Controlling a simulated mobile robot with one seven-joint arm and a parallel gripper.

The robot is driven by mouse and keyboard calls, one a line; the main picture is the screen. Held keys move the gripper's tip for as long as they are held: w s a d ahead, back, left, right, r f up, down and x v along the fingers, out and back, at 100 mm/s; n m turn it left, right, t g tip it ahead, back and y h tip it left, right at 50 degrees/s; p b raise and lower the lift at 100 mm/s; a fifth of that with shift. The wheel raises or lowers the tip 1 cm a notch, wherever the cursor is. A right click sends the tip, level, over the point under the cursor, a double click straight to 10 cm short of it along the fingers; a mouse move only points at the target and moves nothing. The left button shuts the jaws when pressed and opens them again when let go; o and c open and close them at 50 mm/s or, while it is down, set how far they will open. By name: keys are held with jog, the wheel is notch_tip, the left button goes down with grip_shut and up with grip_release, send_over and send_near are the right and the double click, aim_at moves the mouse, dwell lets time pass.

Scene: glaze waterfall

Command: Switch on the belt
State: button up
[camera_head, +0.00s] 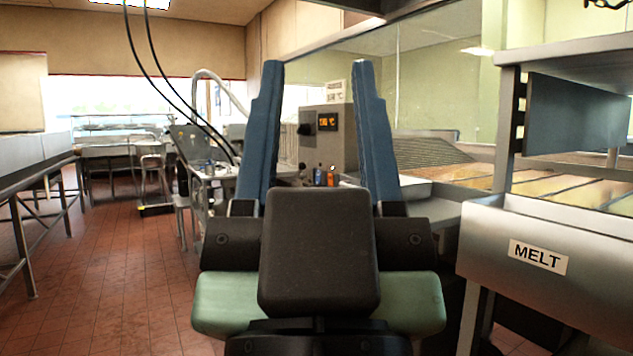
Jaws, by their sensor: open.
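My gripper (318,66) is open and empty, its two blue fingers spread wide in front of the camera. Between the fingers, farther off, stands a grey control box (345,150). It has a lit orange display (327,122), a black knob (305,129) on its left side and a white label (336,91) on top. Small orange and blue parts (325,177) show low at the box; I cannot tell which is the belt's switch. The belt line (480,176) runs right of the box, with a ridged grey section and yellowish pieces; whether it moves cannot be told.
A steel tank marked MELT (540,255) stands close on the right, with a frame above it. A steel table (30,165) lines the left. Small tables and stools (150,165) stand farther back. Dark cables hang left of my gripper. The red tiled floor (120,260) is free at left.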

notch_tip(320, 180, up, 5)
jog(key=p, duration=0.4)
jog(key=shift+p, duration=0.4)
grip_shut()
notch_tip(320, 180, up, 32)
jog(key=p, duration=3.1)
jog(key=shift+f, duration=0.2)
jog(key=shift+w, duration=0.1)
